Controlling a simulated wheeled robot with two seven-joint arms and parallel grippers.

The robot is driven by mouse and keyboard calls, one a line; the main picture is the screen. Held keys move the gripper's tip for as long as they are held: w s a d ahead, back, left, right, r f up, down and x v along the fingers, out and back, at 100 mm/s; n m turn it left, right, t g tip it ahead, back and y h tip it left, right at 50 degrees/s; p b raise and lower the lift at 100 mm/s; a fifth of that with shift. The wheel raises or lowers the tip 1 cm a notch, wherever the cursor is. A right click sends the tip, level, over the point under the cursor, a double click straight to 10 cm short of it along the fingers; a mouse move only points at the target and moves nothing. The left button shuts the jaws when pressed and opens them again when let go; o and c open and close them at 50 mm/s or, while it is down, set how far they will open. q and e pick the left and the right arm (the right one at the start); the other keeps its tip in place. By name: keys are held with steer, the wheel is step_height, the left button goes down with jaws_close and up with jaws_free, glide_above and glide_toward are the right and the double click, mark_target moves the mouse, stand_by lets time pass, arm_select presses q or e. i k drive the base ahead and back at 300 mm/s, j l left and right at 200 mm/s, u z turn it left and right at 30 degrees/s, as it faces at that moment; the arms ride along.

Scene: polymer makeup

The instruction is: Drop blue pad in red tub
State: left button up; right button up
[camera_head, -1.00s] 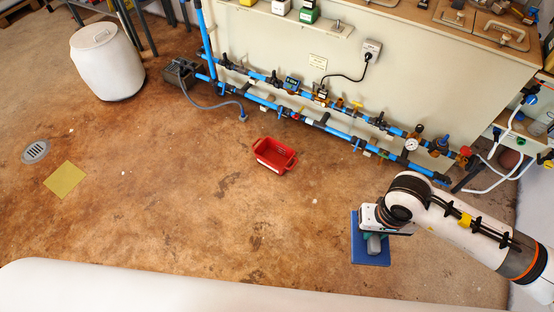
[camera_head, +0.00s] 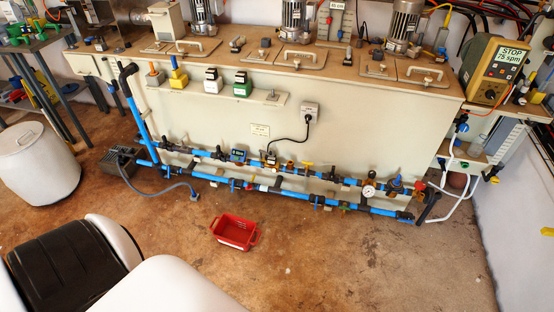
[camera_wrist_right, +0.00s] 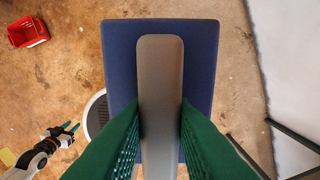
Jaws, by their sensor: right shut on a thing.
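The blue pad (camera_wrist_right: 203,60) is a flat rectangle with a grey handle (camera_wrist_right: 160,70) and fills the middle of the right wrist view. My right gripper (camera_wrist_right: 160,112) is shut on this handle, its green fingers on either side. The red tub (camera_head: 234,232) stands on the floor in front of the long cream cabinet and looks empty. It also shows at the upper left of the right wrist view (camera_wrist_right: 27,32), apart from the pad. My left gripper (camera_wrist_right: 70,128) shows small at the lower left there, its fingertips apart and empty. Neither gripper is in the head view.
The cabinet (camera_head: 215,120) has blue pipes (camera_head: 300,195) along its foot, behind the tub. A white drum (camera_head: 38,165) stands at the left. A dark box (camera_head: 122,165) with a hose is near the pipes. Brown floor (camera_head: 330,265) right of the tub is clear.

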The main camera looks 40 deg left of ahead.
mark_target(232, 237)
steer(key=j+z, duration=0.2)
steer(key=j, duration=0.35)
steer(key=i+j+z, duration=0.15)
steer(key=j, duration=0.4)
steer(key=j+z, duration=0.2)
steer(key=j, duration=0.35)
steer(key=k+j+z, duration=0.2)
steer(key=j, duration=0.35)
steer(key=j+z, duration=0.15)
steer(key=j, duration=0.4)
steer(key=k+j+z, duration=0.2)
steer(key=j, duration=0.35)
steer(key=k+j, duration=0.1)
steer(key=j, duration=0.4)
steer(key=k+j, duration=0.1)
steer(key=j, duration=0.4)
steer(key=k+j, duration=0.1)
steer(key=j, duration=0.4)
steer(key=k+j, duration=0.1)
steer(key=j, duration=0.4)
